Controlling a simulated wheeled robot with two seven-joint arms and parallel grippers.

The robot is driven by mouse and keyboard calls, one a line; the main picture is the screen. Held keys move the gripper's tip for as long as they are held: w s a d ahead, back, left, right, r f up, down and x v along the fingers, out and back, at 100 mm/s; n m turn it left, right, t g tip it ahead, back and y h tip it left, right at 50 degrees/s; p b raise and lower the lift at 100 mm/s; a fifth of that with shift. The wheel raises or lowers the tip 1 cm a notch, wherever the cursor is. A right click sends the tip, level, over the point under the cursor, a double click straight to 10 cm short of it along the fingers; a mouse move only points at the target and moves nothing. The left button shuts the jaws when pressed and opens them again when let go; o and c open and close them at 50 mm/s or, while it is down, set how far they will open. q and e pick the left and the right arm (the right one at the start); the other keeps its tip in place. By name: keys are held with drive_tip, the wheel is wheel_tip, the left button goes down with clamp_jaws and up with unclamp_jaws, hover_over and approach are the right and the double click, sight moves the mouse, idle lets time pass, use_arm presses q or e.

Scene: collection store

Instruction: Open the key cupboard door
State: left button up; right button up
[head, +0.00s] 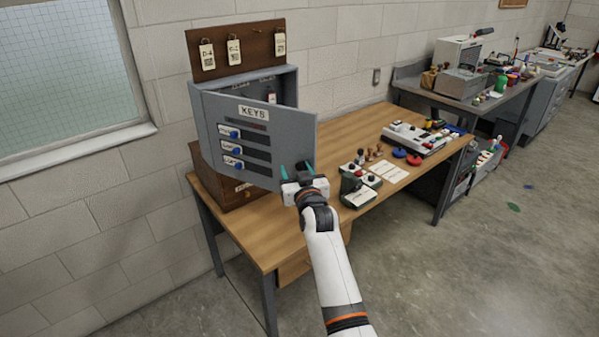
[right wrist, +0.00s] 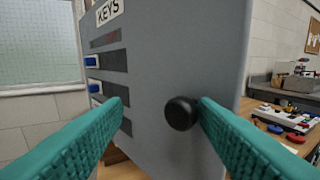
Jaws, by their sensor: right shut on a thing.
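The grey key cupboard (head: 287,87) stands on a brown wooden box against the wall. Its door (head: 209,118), labelled KEYS, stands partly open, swung out from the body, and the inside shows behind its top edge. The door also fills the middle of the right wrist view (right wrist: 160,60). The black round door knob (right wrist: 181,113) sits between the green fingers of my right gripper (right wrist: 165,115), close against the right-hand finger. In the head view my right gripper (head: 298,174) is at the door's lower right corner, shut on the knob, which it hides there. My left gripper is out of view.
The wooden table (head: 260,238) holds stamps, a tray and small devices (head: 356,189) right of the cupboard. A board with tagged keys (head: 235,47) is above it. A window (head: 65,75) is at left. Floor left of the table is clear.

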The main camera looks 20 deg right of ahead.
drive_tip(key=shift+a+r, duration=0.35)
drive_tip(key=shift+a, duration=0.05)
drive_tip(key=s+b, duration=0.3)
drive_tip(key=s, duration=0.9)
drive_tip(key=shift+a+f, duration=0.3)
